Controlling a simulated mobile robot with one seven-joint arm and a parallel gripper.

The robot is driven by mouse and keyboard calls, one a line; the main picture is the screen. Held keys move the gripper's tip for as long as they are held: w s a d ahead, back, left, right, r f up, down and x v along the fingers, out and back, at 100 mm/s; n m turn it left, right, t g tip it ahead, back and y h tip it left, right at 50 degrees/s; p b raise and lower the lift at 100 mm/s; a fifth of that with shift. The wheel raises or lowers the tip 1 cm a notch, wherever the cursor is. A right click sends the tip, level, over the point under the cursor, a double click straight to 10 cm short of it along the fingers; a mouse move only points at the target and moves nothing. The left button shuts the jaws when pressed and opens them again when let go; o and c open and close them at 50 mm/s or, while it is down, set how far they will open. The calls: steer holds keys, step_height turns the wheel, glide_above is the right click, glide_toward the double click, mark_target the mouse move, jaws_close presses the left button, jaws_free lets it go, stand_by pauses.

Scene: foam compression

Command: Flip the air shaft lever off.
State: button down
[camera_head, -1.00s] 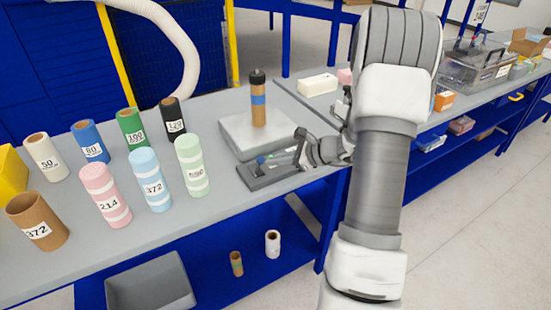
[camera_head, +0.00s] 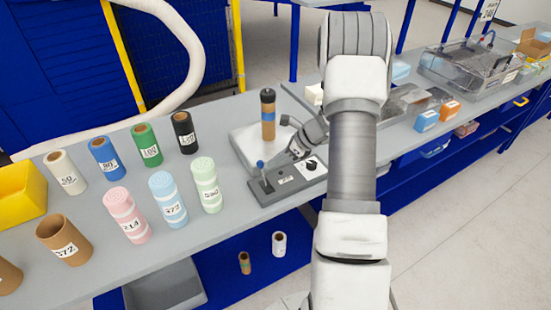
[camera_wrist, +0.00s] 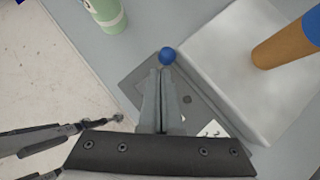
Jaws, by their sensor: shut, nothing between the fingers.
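The air shaft lever (camera_head: 264,177) is a thin stick with a blue ball knob (camera_head: 260,163). It stands up from the left end of a dark grey control box (camera_head: 288,181) at the bench's front edge, leaning slightly left. A black dial shows on the box's right part. My gripper (camera_head: 283,157) is just above and behind the box, to the right of the knob. In the wrist view my gripper's fingers (camera_wrist: 163,72) are together and empty. The blue knob (camera_wrist: 167,56) shows just beyond their tips; whether they touch is unclear. The lever's stick is hidden there.
A brown tube with a blue band (camera_head: 268,117) stands on a pale block (camera_head: 244,140) behind the box. Several foam rolls stand to the left, the nearest a green one (camera_head: 206,186). The floor is open at right.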

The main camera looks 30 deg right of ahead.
steer(key=shift+s+r+p, duration=0.2)
steer(key=shift+r+p, duration=0.35)
steer(key=shift+r, duration=0.25)
steer(key=s+d+r, duration=0.2)
steer(key=d+r, duration=0.6)
steer(key=r, duration=0.2)
steer(key=shift+r, duration=0.15)
stand_by(0.6)
